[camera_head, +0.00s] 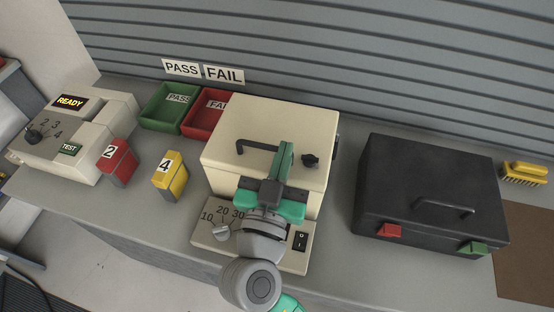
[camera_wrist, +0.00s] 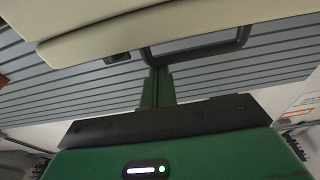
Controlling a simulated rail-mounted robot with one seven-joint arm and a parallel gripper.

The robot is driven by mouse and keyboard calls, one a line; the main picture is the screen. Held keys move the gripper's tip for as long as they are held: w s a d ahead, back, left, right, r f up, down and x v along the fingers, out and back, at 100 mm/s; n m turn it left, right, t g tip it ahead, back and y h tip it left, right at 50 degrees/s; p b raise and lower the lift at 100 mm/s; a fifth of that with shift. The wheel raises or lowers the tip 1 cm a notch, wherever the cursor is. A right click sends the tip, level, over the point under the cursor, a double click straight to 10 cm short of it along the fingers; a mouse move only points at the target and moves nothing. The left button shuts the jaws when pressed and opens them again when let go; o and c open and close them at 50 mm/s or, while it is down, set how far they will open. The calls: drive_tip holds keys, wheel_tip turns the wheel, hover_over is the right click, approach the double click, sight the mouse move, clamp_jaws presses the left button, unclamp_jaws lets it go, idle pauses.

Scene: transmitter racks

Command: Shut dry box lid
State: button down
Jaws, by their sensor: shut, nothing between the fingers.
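The cream box (camera_head: 314,203) stands mid-bench with a dial and switch panel at its front. From these views I cannot tell whether the lid is fully down. In the wrist view, the shut fingers (camera_wrist: 157,72) point up at the handle (camera_wrist: 200,48), below the cream lid edge (camera_wrist: 130,30). Whether they touch it is unclear.
A black case (camera_head: 425,185) stands right of the cream box. Green (camera_head: 166,105) and red (camera_head: 203,112) trays sit behind left. Red (camera_head: 117,160) and yellow (camera_head: 170,175) blocks and a tester (camera_head: 80,130) are left. A yellow brush (camera_head: 524,173) lies far right.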

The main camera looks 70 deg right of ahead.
idle(0.4)
drive_tip(key=r+p, duration=0.2)
drive_tip(key=r, duration=0.1)
drive_tip(key=r+p, duration=0.1)
drive_tip(key=shift+d+r, duration=0.35)
drive_tip(key=shift+r, duration=0.05)
drive_tip(key=a+f, duration=0.2)
drive_tip(key=a, duration=0.7)
drive_tip(key=shift+s+a+f+b, duration=0.15)
drive_tip(key=shift+s+a+b, duration=0.05)
drive_tip(key=shift+a+b, duration=0.25)
drive_tip(key=w+a+r+n+t+y, duration=0.5)
drive_tip(key=w+a+r+t, duration=0.1)
drive_tip(key=w+r+t, duration=0.25)
drive_tip(key=w+a+r+n+t+y, duration=0.4)
drive_tip(key=w+a+r+n+t, duration=0.1)
drive_tip(key=w+r+t, duration=0.3)
drive_tip(key=s+a+r+n+t+y, duration=0.1)
drive_tip(key=a+r+n+t+y, duration=0.65)
drive_tip(key=a+r+y, duration=0.45)
wheel_tip(320, 180, up, 37)
drive_tip(key=p, duration=3.6)
drive_tip(key=shift+s+a+h, duration=0.15)
drive_tip(key=shift+a+h, duration=0.15)
drive_tip(key=shift+a, duration=0.15)
